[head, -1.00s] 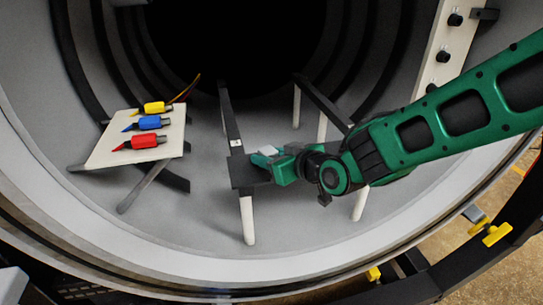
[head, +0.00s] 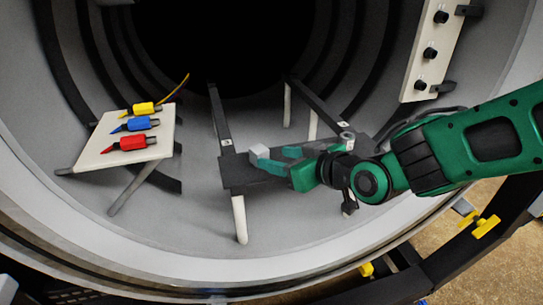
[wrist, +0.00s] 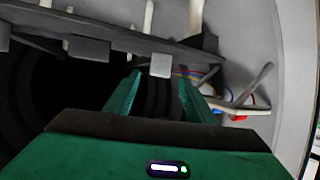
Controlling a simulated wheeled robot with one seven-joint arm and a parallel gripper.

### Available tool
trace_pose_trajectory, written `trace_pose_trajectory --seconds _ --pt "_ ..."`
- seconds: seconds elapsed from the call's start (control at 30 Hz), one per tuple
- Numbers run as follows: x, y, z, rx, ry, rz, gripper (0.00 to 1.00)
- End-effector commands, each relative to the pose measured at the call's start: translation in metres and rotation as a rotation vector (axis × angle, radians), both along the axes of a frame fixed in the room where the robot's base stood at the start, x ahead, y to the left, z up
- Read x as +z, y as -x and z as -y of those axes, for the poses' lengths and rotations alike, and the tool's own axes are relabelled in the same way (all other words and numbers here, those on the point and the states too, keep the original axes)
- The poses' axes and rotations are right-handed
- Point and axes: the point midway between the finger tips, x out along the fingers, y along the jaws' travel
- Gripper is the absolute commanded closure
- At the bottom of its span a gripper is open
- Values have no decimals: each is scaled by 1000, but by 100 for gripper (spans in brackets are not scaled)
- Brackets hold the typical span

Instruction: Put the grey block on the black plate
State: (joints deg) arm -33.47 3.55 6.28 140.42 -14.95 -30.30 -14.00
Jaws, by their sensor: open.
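The light grey block (head: 258,153) sits at the left part of the black plate (head: 236,176), which lies across the front of two dark rails. In the wrist view the block (wrist: 160,65) shows between and just beyond my fingertips, against the plate's dark edge. My gripper (head: 274,160) is open, its green fingers pointing left at the block over the plate. In the wrist view, gaps show between the block and both fingers. My gripper hides part of the plate and the block's lower right side.
A white board (head: 92,155) with yellow, blue and red connectors stands at the left. A small round grey part (head: 347,139) is at the right rail. A white panel with black knobs (head: 432,50) is on the right wall. The furnace rim curves in front.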

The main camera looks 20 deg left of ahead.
Motion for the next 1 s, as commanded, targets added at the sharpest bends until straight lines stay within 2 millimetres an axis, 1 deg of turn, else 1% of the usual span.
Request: trace_pose_trajectory --seconds 0.1,0.33,0.6,0.67,0.7,0.77,0.87,0.9,0.97,1.0 --pt "6 8 12 -1 -1 1 50" --pt "12 17 23 -1 1 1 50" --pt "12 18 25 0 1 1 50" --pt "12 16 28 -7 6 -2 50" --pt "10 12 35 -19 15 -8 50" --pt "7 4 52 -52 43 -26 50" --pt "-5 -16 108 -155 125 -89 50" --pt "-11 -23 138 -212 165 -127 50" --pt "-20 -30 189 -308 223 -198 50" --pt "-26 -30 224 -375 259 -249 50"
